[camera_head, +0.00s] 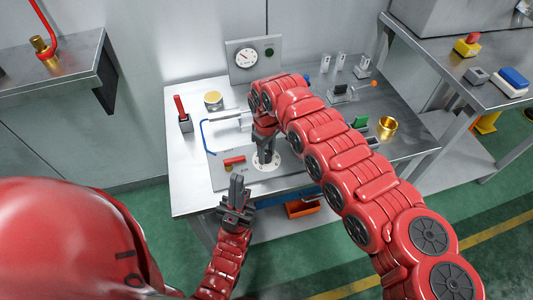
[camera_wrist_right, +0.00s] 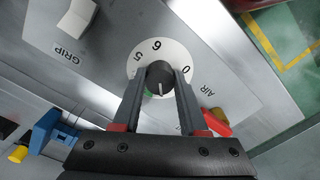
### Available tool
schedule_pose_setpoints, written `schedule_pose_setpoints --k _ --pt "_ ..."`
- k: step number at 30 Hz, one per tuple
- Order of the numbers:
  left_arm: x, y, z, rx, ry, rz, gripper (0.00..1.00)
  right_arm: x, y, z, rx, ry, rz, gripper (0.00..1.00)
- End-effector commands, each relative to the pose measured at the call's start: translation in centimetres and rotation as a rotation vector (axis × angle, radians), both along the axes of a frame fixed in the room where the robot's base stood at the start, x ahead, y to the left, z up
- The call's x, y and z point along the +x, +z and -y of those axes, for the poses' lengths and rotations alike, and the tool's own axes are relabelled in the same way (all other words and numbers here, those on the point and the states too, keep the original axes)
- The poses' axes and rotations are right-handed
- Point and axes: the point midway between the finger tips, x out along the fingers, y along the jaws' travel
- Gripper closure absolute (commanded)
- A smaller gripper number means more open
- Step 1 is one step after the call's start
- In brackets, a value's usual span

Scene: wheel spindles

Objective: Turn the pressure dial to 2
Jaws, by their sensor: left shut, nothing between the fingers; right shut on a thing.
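The pressure dial is a white disc (camera_wrist_right: 176,47) with a dark round knob (camera_wrist_right: 159,76) at its centre. In the right wrist view the digits 5, 6 and 0 show on the disc; its lower part is hidden by my gripper. A white pointer line on the knob points down in that view, between the fingers, and the digit there is hidden. My right gripper (camera_wrist_right: 158,84) is shut on the knob, one finger on each side. In the head view the disc (camera_head: 266,167) lies on the bench panel. My left gripper (camera_head: 237,187) is shut and empty in front of the bench.
A gauge (camera_head: 246,57) stands at the back of the bench (camera_head: 185,190). A white switch (camera_wrist_right: 77,18) labelled GRIP and a red part near the label AIR flank the dial. A brass cup (camera_head: 387,127) stands at the right. A blue bent tube lies at the left.

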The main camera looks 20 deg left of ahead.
Motion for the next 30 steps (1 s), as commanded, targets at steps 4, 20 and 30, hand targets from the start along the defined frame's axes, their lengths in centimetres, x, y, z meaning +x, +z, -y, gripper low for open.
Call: schedule_pose_setpoints --k 4,20,30 --pt "0.0 -0.1 0.0 0.0 0.0 0.0 1.0 0.0 0.0 0.0 0.0 0.006 -0.001 1.0" --pt "0.0 0.0 0.0 0.0 0.0 0.0 1.0 0.0 0.0 0.0 0.0 0.005 0.0 0.28" --pt "0.0 -0.1 0.0 0.0 0.0 0.0 1.0 0.1 1.2 0.0 0.001 0.004 0.002 0.28"
